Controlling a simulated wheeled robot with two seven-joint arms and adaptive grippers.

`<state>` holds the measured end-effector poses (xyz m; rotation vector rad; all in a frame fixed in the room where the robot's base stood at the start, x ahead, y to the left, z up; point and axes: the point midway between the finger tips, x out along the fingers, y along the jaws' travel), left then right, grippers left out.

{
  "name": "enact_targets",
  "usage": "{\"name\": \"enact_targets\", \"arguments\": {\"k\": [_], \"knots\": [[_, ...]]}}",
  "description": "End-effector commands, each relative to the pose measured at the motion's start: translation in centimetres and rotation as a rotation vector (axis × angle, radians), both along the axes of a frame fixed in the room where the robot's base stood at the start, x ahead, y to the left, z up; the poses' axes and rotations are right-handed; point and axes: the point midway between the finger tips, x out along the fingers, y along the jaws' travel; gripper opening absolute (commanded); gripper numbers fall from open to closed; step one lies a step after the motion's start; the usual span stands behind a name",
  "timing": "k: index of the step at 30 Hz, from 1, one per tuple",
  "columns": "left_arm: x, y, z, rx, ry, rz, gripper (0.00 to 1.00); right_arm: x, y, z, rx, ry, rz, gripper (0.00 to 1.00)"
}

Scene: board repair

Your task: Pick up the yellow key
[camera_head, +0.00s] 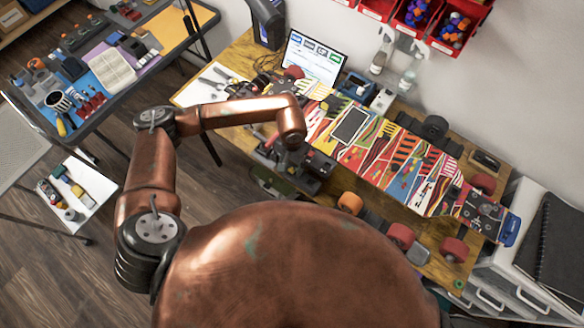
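I cannot make out a yellow key in the head view; it is too small to tell or hidden. My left gripper (290,170) hangs from the copper arm at the front edge of the wooden workbench (236,58), beside the colourful skateboard deck (400,165). Its dark fingers are small and partly lost against the dark parts around them, so I cannot tell whether they are open or shut. My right gripper is not in view.
A laptop (312,58) stands at the back of the bench. Red wall bins (460,25) hang above. A tool table (80,85) is at the left. A black notebook (553,245) lies on white drawers at the right. Wooden floor lies open at lower left.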

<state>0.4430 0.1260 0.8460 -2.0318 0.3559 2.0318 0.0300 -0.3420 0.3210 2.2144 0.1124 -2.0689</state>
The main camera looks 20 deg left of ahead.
Motion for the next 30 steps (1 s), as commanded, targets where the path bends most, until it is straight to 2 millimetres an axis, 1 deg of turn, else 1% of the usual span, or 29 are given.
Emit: {"name": "enact_targets", "arguments": {"k": [2,18,30], "knots": [[-0.01,-0.02,0.02,0.0,0.0,0.0,0.37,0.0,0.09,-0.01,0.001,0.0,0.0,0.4],[0.0,-0.03,0.07,-0.001,0.0,0.0,0.0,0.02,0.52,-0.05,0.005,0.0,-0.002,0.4],[0.03,-0.03,0.23,-0.001,-0.001,-0.001,0.0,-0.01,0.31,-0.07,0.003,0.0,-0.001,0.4]]}}
